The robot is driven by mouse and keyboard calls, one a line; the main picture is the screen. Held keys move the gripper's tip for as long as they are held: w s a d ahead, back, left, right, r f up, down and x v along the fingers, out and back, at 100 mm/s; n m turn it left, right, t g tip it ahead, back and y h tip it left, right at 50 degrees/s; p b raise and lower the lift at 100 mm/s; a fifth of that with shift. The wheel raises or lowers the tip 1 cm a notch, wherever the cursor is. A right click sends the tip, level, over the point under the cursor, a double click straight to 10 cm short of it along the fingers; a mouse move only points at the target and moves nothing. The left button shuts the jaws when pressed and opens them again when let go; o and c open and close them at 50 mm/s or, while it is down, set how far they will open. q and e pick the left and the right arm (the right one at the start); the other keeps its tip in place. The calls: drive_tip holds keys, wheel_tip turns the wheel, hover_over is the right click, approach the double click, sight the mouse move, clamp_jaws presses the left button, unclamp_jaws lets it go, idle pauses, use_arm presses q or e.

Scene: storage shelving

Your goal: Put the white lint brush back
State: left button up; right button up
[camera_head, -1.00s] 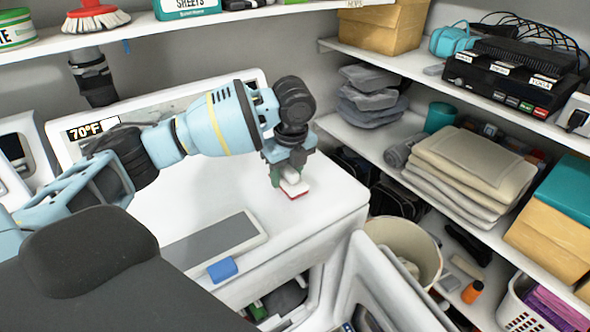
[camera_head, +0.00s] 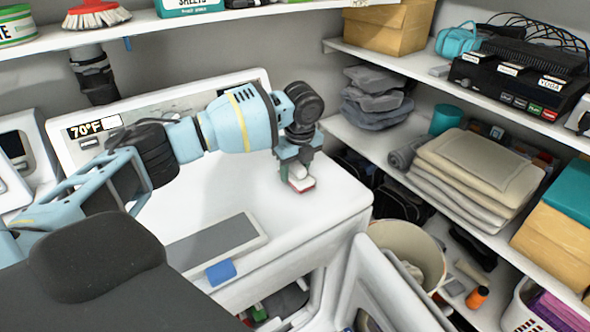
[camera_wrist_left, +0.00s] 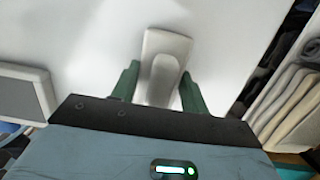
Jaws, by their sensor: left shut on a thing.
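The white lint brush (camera_head: 303,184), with a red strip along its lower edge, is held by my left gripper (camera_head: 297,170) over the right part of the white washer top. In the left wrist view the brush (camera_wrist_left: 165,52) sits between the two green fingers of the gripper (camera_wrist_left: 161,85), which are shut on it. The brush is low over the washer top (camera_head: 235,190); whether it touches the surface cannot be told. My right gripper is not in view.
Shelves on the right hold folded beige towels (camera_head: 470,175), grey cloths (camera_head: 375,98) and a black box (camera_head: 515,82). An open washer door and a cream bin (camera_head: 405,245) stand below. A red brush (camera_head: 97,14) lies on the upper shelf. Most of the washer top is clear.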

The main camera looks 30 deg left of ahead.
sight(299, 166)
use_arm(q)
drive_tip(key=shift+f, duration=0.15)
drive_tip(key=shift+f, duration=0.15)
drive_tip(key=o, duration=1.2)
drive_tip(key=r, duration=0.4)
drive_tip(key=d+r, duration=0.1)
drive_tip(key=r, duration=0.7)
drive_tip(key=shift+s+d+r+p, duration=0.1)
drive_tip(key=shift+s+d+p, duration=0.2)
drive_tip(key=shift+s+d, duration=0.05)
